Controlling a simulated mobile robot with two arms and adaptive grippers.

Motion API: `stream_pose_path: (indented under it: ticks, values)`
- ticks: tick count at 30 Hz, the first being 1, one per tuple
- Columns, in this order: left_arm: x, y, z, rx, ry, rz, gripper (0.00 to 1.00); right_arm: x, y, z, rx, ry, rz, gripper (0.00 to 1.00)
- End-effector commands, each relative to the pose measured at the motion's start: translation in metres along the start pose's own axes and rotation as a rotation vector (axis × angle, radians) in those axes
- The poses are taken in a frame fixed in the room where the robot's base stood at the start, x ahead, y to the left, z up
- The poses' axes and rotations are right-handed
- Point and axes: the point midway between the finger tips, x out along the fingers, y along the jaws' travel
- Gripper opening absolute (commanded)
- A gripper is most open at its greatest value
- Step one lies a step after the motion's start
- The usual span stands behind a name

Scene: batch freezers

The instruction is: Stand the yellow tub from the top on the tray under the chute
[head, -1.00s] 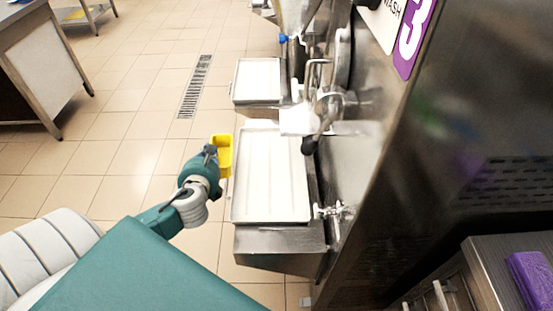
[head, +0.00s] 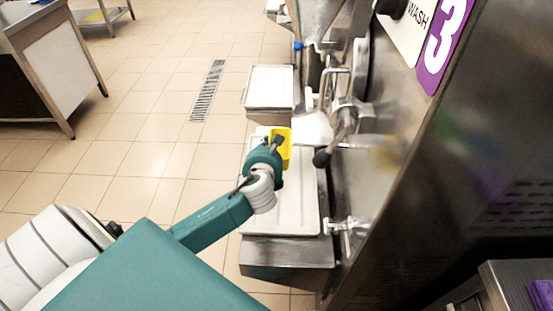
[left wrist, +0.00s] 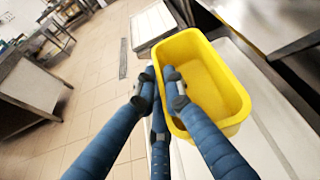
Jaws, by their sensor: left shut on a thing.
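The yellow tub (head: 285,150) is held by my left gripper (head: 276,146) over the far part of the white tray (head: 300,212). In the left wrist view the tub (left wrist: 212,82) is upright, open at the top and empty inside. The left gripper's fingers (left wrist: 160,88) are shut on its near-left wall. Whether the tub's base touches the tray is hidden. The chute (head: 314,126) is the pale spout on the machine's front, just right of the tub. My right gripper is not in view.
A dark-handled lever (head: 322,157) sticks out beside the chute. A metal tap (head: 345,227) stands at the tray's right. A second white tray (head: 268,88) lies beyond. The machine's steel front (head: 375,175) bounds the right. Open tiled floor lies left.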

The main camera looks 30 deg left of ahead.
Motion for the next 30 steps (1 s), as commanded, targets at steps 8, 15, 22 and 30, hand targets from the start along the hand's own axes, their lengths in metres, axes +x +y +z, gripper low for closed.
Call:
stream_pose_path:
  ticks: [8,15,22,30]
  values:
    - [0.009,-0.019,-0.025,0.001,0.001,0.002,0.00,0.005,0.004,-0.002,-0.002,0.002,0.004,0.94]
    - [0.017,-0.016,-0.049,0.000,0.003,0.003,0.00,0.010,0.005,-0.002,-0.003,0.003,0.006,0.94]
    - [0.025,-0.018,-0.068,-0.001,0.000,0.002,0.00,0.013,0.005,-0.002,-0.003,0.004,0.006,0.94]
    - [0.025,-0.018,-0.068,0.001,0.000,0.002,0.23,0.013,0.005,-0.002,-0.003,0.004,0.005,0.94]
